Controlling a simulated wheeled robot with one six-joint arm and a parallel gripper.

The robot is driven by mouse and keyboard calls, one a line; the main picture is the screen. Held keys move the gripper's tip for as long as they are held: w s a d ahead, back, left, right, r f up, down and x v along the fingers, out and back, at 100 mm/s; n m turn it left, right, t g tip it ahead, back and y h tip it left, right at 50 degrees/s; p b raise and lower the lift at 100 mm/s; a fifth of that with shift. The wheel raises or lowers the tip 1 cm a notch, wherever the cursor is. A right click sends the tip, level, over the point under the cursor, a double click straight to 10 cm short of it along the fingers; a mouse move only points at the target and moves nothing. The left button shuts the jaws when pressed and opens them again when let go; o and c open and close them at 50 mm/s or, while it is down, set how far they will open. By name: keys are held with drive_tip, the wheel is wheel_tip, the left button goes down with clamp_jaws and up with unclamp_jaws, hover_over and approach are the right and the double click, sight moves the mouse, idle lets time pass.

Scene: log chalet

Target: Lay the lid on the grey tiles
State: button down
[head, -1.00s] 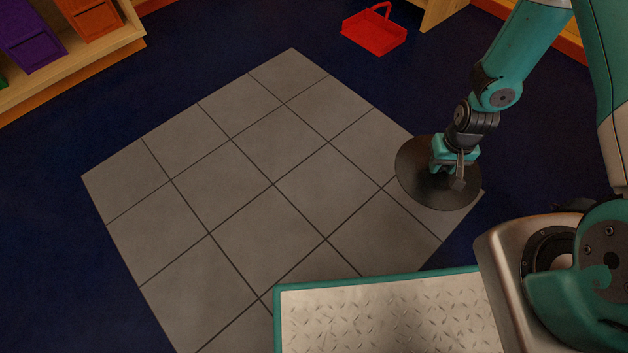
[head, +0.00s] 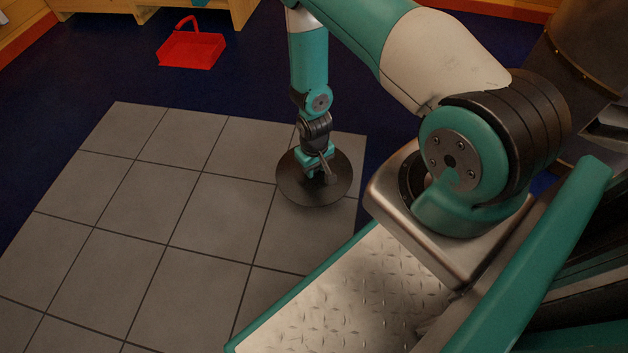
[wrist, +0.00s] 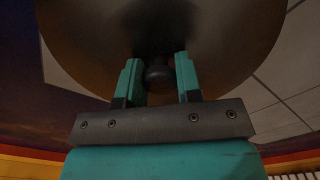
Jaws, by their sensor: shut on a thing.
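The lid (head: 292,192) is a round, dark, slightly domed disc with a knob. My gripper (head: 322,172) is shut on the knob, with the lid around and below the fingertips. In the wrist view the lid (wrist: 230,45) fills the upper part, and its knob sits between the two teal fingers (wrist: 158,78). The grey tiles (head: 205,205) form a large square patch on the dark blue floor. In the head view the lid covers part of the tiles' right side. I cannot tell whether it touches them or hangs just above.
A red basket (head: 190,50) with a handle stands on the floor beyond the tiles, near a wooden shelf unit (head: 140,8). A dark cylindrical object (head: 590,60) stands at the far right. The tiles to the left of the lid are bare.

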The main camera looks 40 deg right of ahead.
sight(315, 174)
drive_tip(key=shift+f+b, duration=1.25)
drive_tip(key=shift+f, duration=0.9)
drive_tip(key=shift+f, duration=0.1)
drive_tip(key=shift+f, duration=0.15)
drive_tip(key=c, duration=0.8)
unclamp_jaws()
